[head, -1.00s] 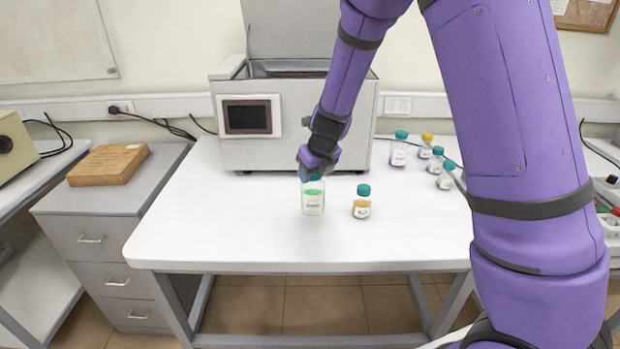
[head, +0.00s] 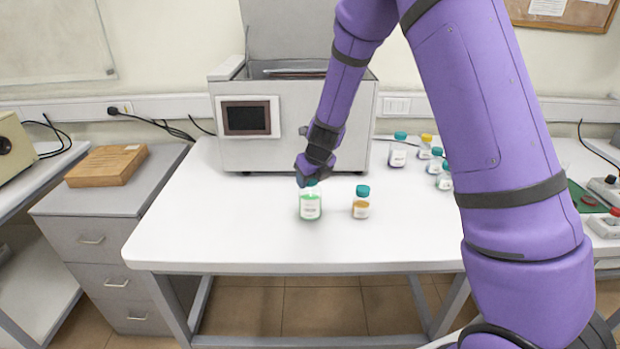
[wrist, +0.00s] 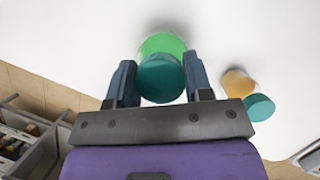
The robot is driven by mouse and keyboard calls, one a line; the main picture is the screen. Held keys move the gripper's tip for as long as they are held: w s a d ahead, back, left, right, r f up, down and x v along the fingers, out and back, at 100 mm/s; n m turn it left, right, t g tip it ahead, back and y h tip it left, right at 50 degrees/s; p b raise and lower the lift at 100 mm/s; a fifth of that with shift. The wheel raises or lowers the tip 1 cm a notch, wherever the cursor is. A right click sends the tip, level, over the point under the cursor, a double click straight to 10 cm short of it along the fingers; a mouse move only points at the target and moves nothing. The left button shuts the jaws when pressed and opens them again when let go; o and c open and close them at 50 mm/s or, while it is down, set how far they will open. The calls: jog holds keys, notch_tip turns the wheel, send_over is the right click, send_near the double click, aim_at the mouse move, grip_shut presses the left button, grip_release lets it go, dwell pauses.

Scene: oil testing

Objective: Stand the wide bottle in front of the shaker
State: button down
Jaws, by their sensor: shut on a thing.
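The wide bottle (head: 310,206), with green liquid, a white label and a teal cap, is upright over the white table in front of the shaker (head: 295,120). My gripper (head: 310,182) is above it, shut on its cap. In the wrist view, the fingers of my gripper (wrist: 160,80) flank the teal cap, and the bottle's green body (wrist: 162,44) shows beyond it. I cannot tell whether its base touches the table. The shaker is a big grey box with a raised lid and a dark screen.
A small amber bottle (head: 361,204) stands close to the right of the wide bottle. Several capped bottles (head: 398,152) stand at the back right. The table's front and left (head: 210,225) are clear. A brown box (head: 107,166) lies on the grey drawer cabinet.

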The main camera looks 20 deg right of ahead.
jog(key=c, duration=0.5)
grip_release()
jog(key=shift+f, duration=0.15)
jog(key=s+d+r+n+y, duration=0.1)
jog(key=s+r+n, duration=0.4)
jog(key=r, duration=0.5)
jog(key=s+d+r+n, duration=0.2)
jog(key=s+r+n, duration=0.1)
jog(key=s+r, duration=0.5)
jog(key=s+d+r+n, duration=0.1)
jog(key=s+r+n, duration=0.2)
jog(key=s+n, duration=0.5)
jog(key=s+d+r+n+h, duration=0.1)
jog(key=s+r+n, duration=0.3)
jog(key=s+n, duration=0.4)
jog(key=s+d+r+n+t+h, duration=0.1)
jog(key=s+d+r+n, duration=0.1)
jog(key=s+n, duration=0.6)
jog(key=shift+s+r+n, duration=0.35)
jog(key=shift+r+n, duration=0.05)
jog(key=shift+r, duration=0.25)
